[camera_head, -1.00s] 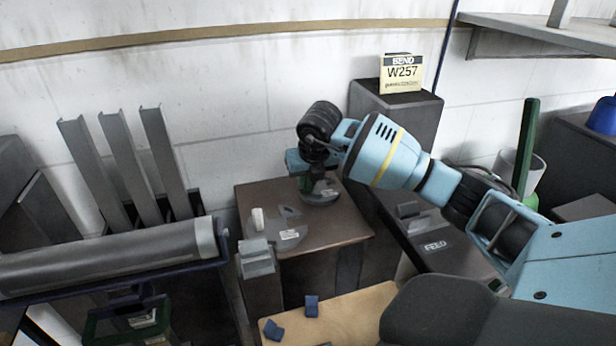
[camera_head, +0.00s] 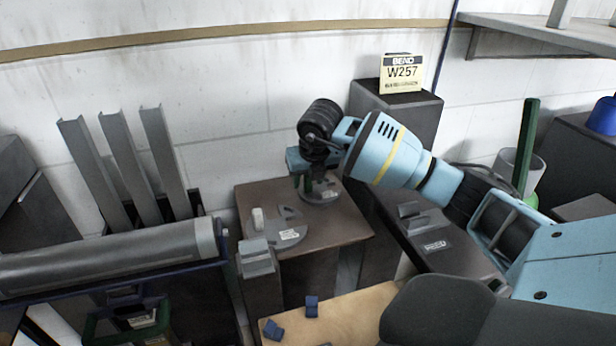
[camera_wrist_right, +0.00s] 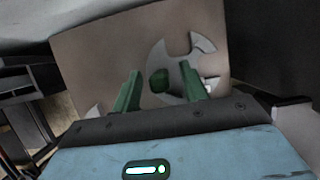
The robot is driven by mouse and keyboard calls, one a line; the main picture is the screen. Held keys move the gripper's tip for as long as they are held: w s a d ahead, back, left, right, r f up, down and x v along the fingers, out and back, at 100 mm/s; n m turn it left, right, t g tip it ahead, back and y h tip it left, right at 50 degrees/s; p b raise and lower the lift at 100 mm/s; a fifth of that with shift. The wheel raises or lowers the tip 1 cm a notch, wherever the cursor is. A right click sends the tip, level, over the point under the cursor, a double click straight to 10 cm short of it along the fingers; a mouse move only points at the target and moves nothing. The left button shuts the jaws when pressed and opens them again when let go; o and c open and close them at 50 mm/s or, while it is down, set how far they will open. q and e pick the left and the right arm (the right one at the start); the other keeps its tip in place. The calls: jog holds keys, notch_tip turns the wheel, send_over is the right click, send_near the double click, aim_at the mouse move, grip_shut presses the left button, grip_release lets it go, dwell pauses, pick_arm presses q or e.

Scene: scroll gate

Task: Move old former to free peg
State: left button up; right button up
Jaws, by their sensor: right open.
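A grey slotted disc-shaped former (camera_head: 325,191) with a pale label lies flat at the back right of the brown table (camera_head: 345,228). In the right wrist view this former (camera_wrist_right: 173,55) has a dark green knob (camera_wrist_right: 158,80). My right gripper (camera_head: 304,188) is just above it, pointing down. Its two green fingers are apart in the wrist view (camera_wrist_right: 160,70), with the knob showing between them; I cannot tell whether they touch it. The pegs under the formers are hidden. My left gripper is not in view.
A grey roller (camera_head: 110,258) spans the left, with upright metal channels behind it. A grey block on a post (camera_head: 256,258) stands at the table's front left corner. A dark cabinet with a W257 sign (camera_head: 402,73) stands behind my right arm. Blue blocks lie on a wooden board (camera_head: 350,318).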

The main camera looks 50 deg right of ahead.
jog(key=v, duration=0.7)
dwell(0.6)
